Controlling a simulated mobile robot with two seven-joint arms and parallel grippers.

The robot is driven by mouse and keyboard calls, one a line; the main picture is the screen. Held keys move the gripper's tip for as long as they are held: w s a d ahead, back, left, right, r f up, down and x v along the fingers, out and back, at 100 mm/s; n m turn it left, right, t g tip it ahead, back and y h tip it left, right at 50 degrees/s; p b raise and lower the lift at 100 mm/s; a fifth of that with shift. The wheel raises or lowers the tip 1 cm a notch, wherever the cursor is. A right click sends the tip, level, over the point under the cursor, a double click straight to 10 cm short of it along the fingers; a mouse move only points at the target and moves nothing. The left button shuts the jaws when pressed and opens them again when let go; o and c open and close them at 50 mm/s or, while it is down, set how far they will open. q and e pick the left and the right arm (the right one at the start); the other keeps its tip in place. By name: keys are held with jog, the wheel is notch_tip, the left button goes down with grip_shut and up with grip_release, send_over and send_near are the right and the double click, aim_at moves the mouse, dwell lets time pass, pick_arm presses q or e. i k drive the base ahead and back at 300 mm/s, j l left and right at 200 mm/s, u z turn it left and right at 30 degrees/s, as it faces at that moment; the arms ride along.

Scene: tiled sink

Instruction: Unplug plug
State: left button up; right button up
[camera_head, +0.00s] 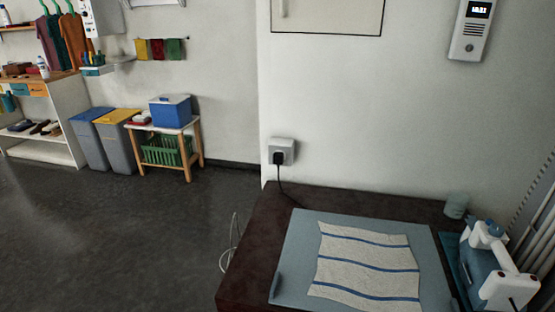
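A black plug (278,157) sits in a light grey wall socket (288,146) on the white wall, just above the back left corner of the dark table. Its black cord (283,188) hangs down from the plug to the table top. Where the cord ends is hidden or too small to tell. Neither of my grippers shows in the head view.
The dark table (245,270) bears a grey-blue board (290,245) with a striped cloth (368,263). A blue and white appliance (490,265) and a small cup (456,205) stand at right. A white cable loop (232,242) hangs left of the table. Floor at left is clear.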

aim_at(279, 157)
jog(key=j, duration=1.5)
jog(key=i+j, duration=0.2)
jog(key=j, duration=0.15)
jog(key=i+j+z, duration=0.15)
jog(key=j, duration=0.25)
jog(key=i+j, duration=0.9)
jog(key=z, duration=0.05)
